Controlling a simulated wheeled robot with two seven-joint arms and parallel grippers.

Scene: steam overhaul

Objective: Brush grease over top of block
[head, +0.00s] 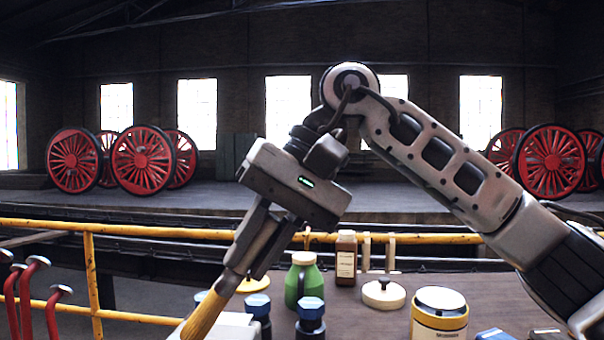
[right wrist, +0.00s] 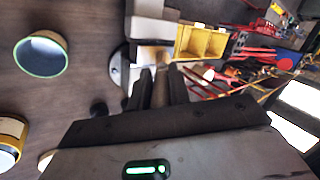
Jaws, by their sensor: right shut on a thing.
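My right gripper (head: 246,272) is shut on a brush (head: 207,312), whose yellow-tan part slants down to the lower left and leaves the bottom of the head view. In the right wrist view, the gripper (right wrist: 161,82) has a tan piece of the brush (right wrist: 160,62) between its fingers. A pale grey block-like thing (head: 236,321) lies low in the head view, partly behind the brush. A pale grey stepped piece (right wrist: 152,30), likely the same block, lies just beyond the fingers in the right wrist view. Contact between brush and block cannot be told. My left gripper is out of view.
On the bench stand a green bottle (head: 302,281), a brown labelled jar (head: 346,258), a white lidded pot (head: 384,294), a yellow-banded tin (head: 440,318) and blue-topped bolts (head: 311,312). The wrist view shows a green-rimmed cup (right wrist: 42,54) and a yellow bin (right wrist: 201,42). A yellow rail (head: 150,229) runs behind.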

